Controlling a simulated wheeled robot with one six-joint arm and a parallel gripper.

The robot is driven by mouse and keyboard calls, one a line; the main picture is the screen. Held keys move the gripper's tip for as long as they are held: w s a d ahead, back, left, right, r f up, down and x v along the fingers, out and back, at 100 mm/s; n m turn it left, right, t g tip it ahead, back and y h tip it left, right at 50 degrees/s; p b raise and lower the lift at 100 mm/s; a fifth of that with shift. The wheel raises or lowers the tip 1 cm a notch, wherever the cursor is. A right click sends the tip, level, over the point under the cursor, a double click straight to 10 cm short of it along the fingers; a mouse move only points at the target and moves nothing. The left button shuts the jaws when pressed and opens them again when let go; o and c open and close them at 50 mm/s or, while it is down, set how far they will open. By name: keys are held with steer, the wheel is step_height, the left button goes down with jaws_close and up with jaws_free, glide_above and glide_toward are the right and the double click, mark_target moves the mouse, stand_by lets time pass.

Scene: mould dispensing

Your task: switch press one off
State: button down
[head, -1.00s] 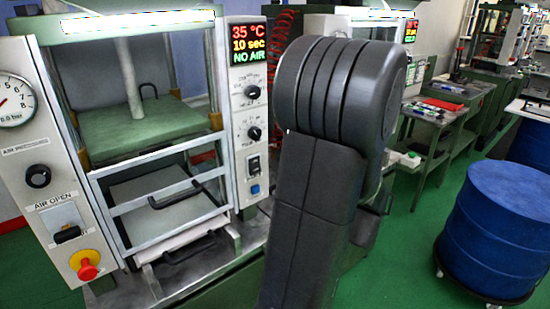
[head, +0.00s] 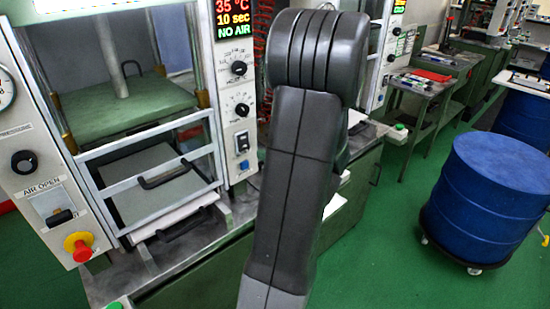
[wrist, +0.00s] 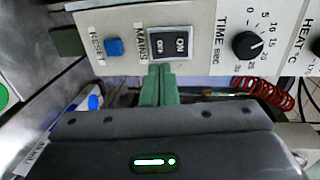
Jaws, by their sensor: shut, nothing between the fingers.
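The press's mains switch (head: 243,142) is a black rocker on the white control panel (head: 229,120). It also shows in the wrist view (wrist: 170,45), turned sideways, with the ON half at right and the other half at left. My gripper (wrist: 160,69) has its green fingers closed together and empty. In the wrist view the fingertips are at the lower edge of the switch, below its left half; I cannot tell whether they touch. The display (head: 233,14) is lit with 35 °C, 10 sec and NO AIR. My arm hides the gripper in the head view.
A blue reset button (wrist: 114,47) is left of the switch in the wrist view, and a time knob (wrist: 247,45) is right. A red emergency button (head: 79,247) is on the press's left panel. A blue drum (head: 488,200) stands on open green floor at right.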

mark_target(246, 146)
steer(key=p+x, duration=0.2)
steer(key=x, duration=0.4)
steer(key=shift+w+a, duration=0.15)
steer(key=shift+f, duration=0.1)
steer(key=shift+w+f+b, duration=0.15)
steer(key=shift+f+b, duration=0.1)
steer(key=shift+b, duration=1)
steer(key=shift+a+r, duration=0.1)
steer(key=shift+r, duration=0.2)
